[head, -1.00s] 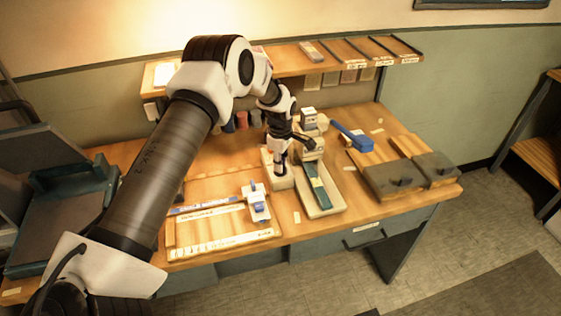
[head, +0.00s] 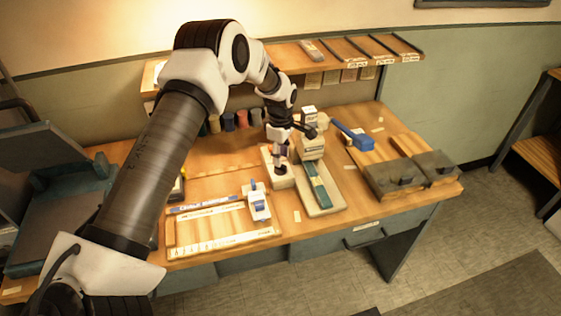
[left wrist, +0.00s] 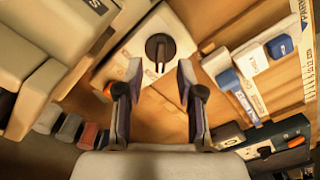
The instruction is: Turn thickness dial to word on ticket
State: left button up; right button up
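The thickness dial is a dark round knob (left wrist: 160,48) on a pale box (left wrist: 185,25) in the left wrist view. In the head view the pale box (head: 283,182) stands mid-bench, with the dark knob (head: 281,171) on its top. My left gripper (left wrist: 158,72) is open, its two fingers apart on either side below the knob. In the head view my left gripper (head: 281,160) is just above the box. I cannot tell whether it touches the knob. I see no readable ticket word or dial lettering. My right gripper is not in view.
A pale machine with a green strip (head: 318,187) stands close right of the dial box. A wooden board with a white and blue slider (head: 258,203) lies left. A blue-handled tool (head: 356,138) and grey boxes (head: 395,181) are further right. A shelf (head: 290,58) runs behind.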

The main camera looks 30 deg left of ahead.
pick_arm(q)
notch_tip(320, 180, up, 9)
jog(key=shift+f, duration=0.15)
jog(key=shift+s, duration=0.1)
dwell(0.3)
